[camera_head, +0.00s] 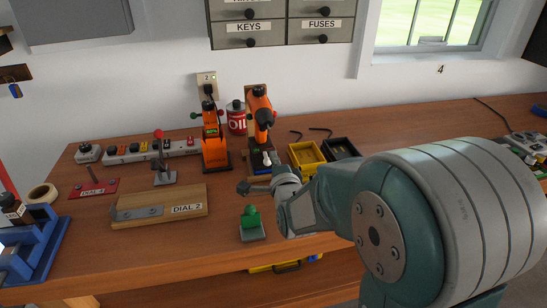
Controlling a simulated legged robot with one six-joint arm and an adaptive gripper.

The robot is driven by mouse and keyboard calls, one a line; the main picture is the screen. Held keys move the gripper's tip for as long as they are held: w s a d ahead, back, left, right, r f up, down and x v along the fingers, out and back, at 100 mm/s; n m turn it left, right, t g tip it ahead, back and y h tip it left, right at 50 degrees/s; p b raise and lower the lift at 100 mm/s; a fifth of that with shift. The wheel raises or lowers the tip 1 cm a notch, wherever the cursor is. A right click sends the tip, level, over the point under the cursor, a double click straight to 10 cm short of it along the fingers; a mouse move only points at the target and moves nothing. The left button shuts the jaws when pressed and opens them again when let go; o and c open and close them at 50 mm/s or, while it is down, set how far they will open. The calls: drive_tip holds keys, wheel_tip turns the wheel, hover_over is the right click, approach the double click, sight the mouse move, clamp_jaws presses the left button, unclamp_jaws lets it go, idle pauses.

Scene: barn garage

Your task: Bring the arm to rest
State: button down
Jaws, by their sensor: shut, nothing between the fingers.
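My arm comes in from the right side and reaches left over the wooden workbench (330,240). My gripper (246,188) is at its far end, small and dark, pointing left. It appears shut with nothing in it. It shows above the middle of the bench, between the green knob on a grey base (251,222) and the orange drill stand (260,105). My arm hides part of the bench's right half.
A board marked DIAL 2 (160,205) lies left of my gripper. An orange tool (214,140), a red oil can (237,118), a yellow bin (306,156) and a black bin (341,147) stand behind. A blue vise (40,245) is at far left. Drawers (281,20) hang above.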

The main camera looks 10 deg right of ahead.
drive_tip(key=s+n+g, duration=0.6)
drive_tip(key=s+n, duration=0.3)
drive_tip(key=s, duration=0.5)
drive_tip(key=s+d+r+n+g, duration=0.1)
drive_tip(key=s+n+g, duration=0.5)
drive_tip(key=s, duration=0.9)
drive_tip(key=n, duration=0.3)
drive_tip(key=shift+r, duration=0.25)
drive_tip(key=shift+d, duration=0.1)
